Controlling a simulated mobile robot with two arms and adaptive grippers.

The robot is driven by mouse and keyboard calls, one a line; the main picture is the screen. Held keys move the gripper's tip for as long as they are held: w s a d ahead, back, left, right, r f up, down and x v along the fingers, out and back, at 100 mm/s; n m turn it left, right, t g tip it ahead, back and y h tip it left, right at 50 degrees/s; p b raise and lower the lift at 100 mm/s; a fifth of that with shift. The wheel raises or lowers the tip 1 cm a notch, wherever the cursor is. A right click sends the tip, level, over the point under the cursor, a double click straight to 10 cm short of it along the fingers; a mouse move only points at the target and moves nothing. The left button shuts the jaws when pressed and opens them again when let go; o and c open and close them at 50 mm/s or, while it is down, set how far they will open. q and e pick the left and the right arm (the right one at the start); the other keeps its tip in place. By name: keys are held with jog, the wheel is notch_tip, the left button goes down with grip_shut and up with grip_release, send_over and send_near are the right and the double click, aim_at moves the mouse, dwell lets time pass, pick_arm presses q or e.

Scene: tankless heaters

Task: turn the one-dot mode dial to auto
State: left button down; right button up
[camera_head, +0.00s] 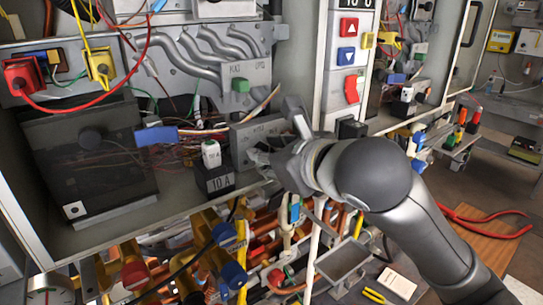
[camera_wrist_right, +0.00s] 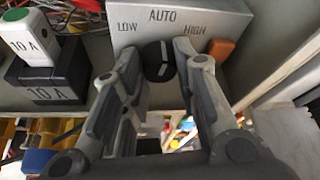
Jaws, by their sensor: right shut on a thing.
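The mode dial (camera_wrist_right: 158,62) is a round black knob with a pale stripe, on a grey box (camera_wrist_right: 125,40) marked LOW, AUTO and HIGH. The stripe seems to point up, roughly towards AUTO; its exact angle is hard to tell. My right gripper (camera_wrist_right: 157,57) is shut on the dial, one finger on each side of it. In the head view, my right gripper (camera_head: 270,158) is at the front of the same grey box (camera_head: 256,131) and hides the dial. I cannot make out a one-dot mark. My left gripper is not in view.
An orange block (camera_wrist_right: 221,47) sits right of HIGH. A black 10 A block (camera_wrist_right: 47,78) with a white-and-green one (camera_wrist_right: 28,38) stands left of my gripper. A dark panel (camera_head: 85,150) is farther left. Pipes and valves crowd the space below the cabinet.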

jog(key=o, duration=0.7)
jog(key=shift+r, duration=0.1)
jog(key=shift+o, duration=0.2)
jog(key=v, duration=1.2)
jog(key=shift+s, duration=0.15)
